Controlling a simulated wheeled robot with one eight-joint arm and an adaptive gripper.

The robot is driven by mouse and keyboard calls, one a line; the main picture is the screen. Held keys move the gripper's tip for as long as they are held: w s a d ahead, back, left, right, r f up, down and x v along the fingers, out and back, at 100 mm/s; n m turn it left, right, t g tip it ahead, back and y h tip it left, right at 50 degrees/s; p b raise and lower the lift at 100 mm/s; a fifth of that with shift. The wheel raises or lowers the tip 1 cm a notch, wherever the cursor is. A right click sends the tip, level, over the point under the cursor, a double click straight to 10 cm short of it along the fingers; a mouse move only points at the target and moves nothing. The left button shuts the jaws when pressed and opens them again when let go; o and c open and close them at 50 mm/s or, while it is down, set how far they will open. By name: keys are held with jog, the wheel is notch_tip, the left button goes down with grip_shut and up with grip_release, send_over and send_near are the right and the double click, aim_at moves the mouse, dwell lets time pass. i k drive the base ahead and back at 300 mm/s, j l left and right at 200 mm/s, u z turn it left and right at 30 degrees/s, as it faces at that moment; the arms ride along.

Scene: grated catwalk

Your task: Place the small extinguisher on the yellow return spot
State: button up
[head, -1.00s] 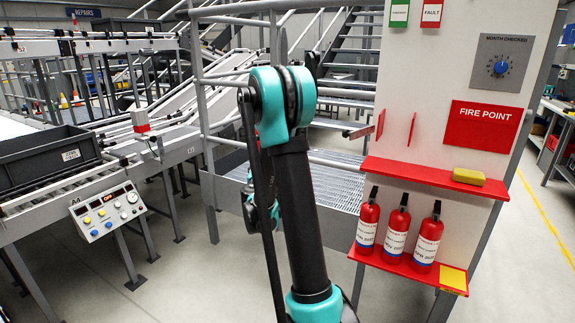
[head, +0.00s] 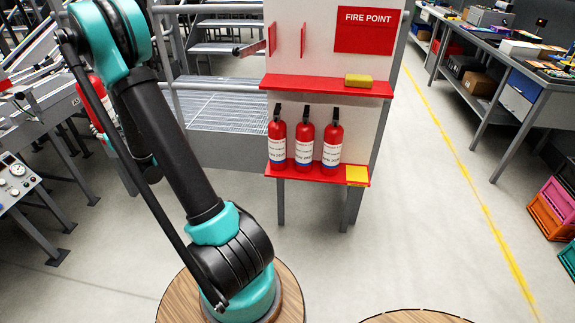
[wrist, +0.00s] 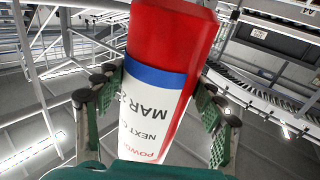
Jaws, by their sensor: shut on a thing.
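My gripper (wrist: 157,105) is shut on a red extinguisher (wrist: 172,40) with a white label and blue band, clasped between its green pads in the wrist view. In the head view part of a red extinguisher (head: 97,92) shows at the left behind my arm, which hides the gripper there. The yellow return spot (head: 357,175) is at the right end of the lower red shelf (head: 310,173). It is bare, and the held extinguisher is well to its left, away from the shelf.
Three red extinguishers (head: 304,142) stand upright on the lower shelf, left of the yellow spot. The upper red shelf (head: 300,84) overhangs them and carries a yellow block (head: 358,80). A grey control box (head: 14,180) is at far left. The floor (head: 420,220) right of the stand is clear.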

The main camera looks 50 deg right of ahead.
aim_at(357, 174)
jog(key=k+l+u, duration=1)
jog(key=k+l, duration=0.75)
jog(key=k, duration=0.2)
jog(key=k+l, duration=0.3)
jog(key=k, duration=0.2)
jog(key=k+l, duration=0.25)
jog(key=k, duration=0.2)
